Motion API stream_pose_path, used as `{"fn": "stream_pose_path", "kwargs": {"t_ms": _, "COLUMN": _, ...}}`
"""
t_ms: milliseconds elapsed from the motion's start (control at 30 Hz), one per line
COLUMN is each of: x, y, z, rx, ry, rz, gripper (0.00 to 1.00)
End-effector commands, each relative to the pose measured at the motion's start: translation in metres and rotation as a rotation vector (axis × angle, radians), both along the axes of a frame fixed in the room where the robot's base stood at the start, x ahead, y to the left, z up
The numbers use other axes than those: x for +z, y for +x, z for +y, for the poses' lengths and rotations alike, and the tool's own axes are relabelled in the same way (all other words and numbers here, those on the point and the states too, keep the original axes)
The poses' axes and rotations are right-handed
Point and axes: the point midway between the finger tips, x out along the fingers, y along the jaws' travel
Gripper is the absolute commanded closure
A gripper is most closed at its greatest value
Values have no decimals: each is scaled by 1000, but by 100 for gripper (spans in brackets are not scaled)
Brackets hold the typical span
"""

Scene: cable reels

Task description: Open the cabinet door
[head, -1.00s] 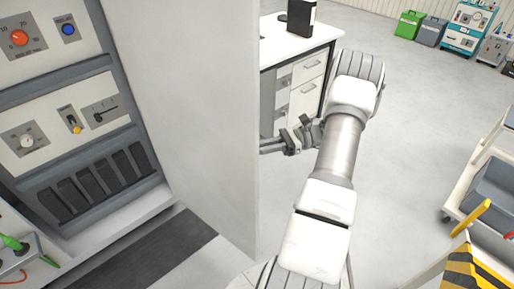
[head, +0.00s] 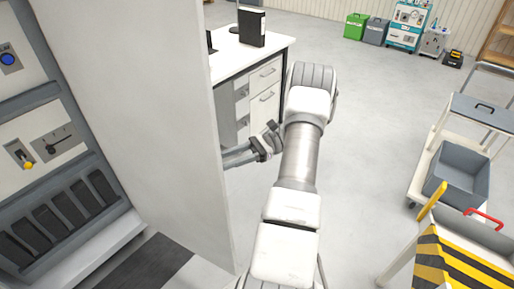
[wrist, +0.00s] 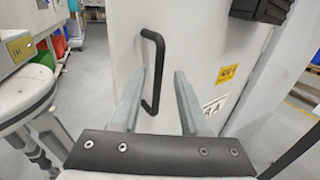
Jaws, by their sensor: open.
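The cabinet door (head: 150,110) is a plain white panel standing out from the cabinet (head: 50,130), whose inside with switches and dark slots is exposed at the left. The door stands well open, its inner face toward the head camera. In the wrist view, the door's outer face (wrist: 195,40) carries a black bar handle (wrist: 157,65) and a yellow label. My gripper (wrist: 160,78) is open on that outer side, with the handle's lower part showing between its fingers. I cannot tell whether they touch it. In the head view, my gripper's fingertips (head: 230,157) are partly hidden by the door's edge.
A white desk (head: 250,62) with drawers and a black binder (head: 251,27) stands behind the door. At the right are a cart with a grey bin (head: 458,178) and a yellow-and-black striped box (head: 465,262). The floor between desk and cart is clear.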

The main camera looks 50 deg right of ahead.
Motion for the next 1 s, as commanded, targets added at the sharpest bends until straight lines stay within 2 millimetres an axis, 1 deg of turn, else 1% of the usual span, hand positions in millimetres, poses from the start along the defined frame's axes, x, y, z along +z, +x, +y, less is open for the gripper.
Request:
{"fn": "stream_pose_path", "kwargs": {"t_ms": 33, "x": -1, "y": -4, "z": -11, "rx": -4, "ry": -1, "rz": 0, "gripper": 56}}
{"fn": "stream_pose_path", "kwargs": {"t_ms": 100, "x": -1, "y": -9, "z": -27, "rx": -5, "ry": -3, "rz": -1, "gripper": 56}}
{"fn": "stream_pose_path", "kwargs": {"t_ms": 300, "x": -2, "y": -23, "z": -65, "rx": -3, "ry": -1, "rz": 0, "gripper": 56}}
{"fn": "stream_pose_path", "kwargs": {"t_ms": 433, "x": -1, "y": -31, "z": -87, "rx": -3, "ry": 0, "rz": -1, "gripper": 56}}
{"fn": "stream_pose_path", "kwargs": {"t_ms": 633, "x": 0, "y": -40, "z": -112, "rx": -6, "ry": 0, "rz": -3, "gripper": 56}}
{"fn": "stream_pose_path", "kwargs": {"t_ms": 1000, "x": -1, "y": -47, "z": -133, "rx": 0, "ry": 2, "rz": -1, "gripper": 56}}
